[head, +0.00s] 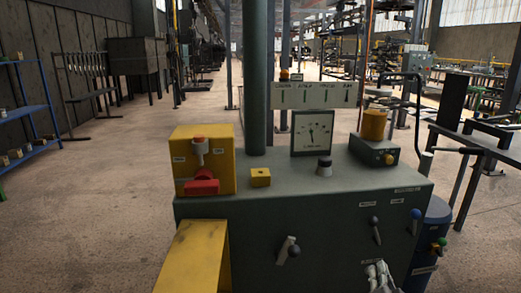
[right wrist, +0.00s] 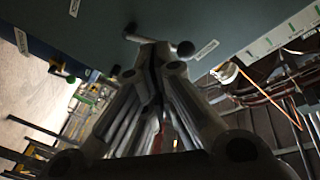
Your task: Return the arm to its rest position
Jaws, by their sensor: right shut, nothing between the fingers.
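My right gripper (head: 380,272) shows at the bottom of the head view, in front of the dark green control cabinet (head: 330,215) and below a lever (head: 376,230) with a dark knob. In the right wrist view my right gripper (right wrist: 157,52) has its fingers together with nothing held. A lever with a dark ball knob (right wrist: 186,48) shows just beyond the fingertips; contact cannot be told. My left gripper is not in the head view.
Open floor (head: 100,200) lies to the left.

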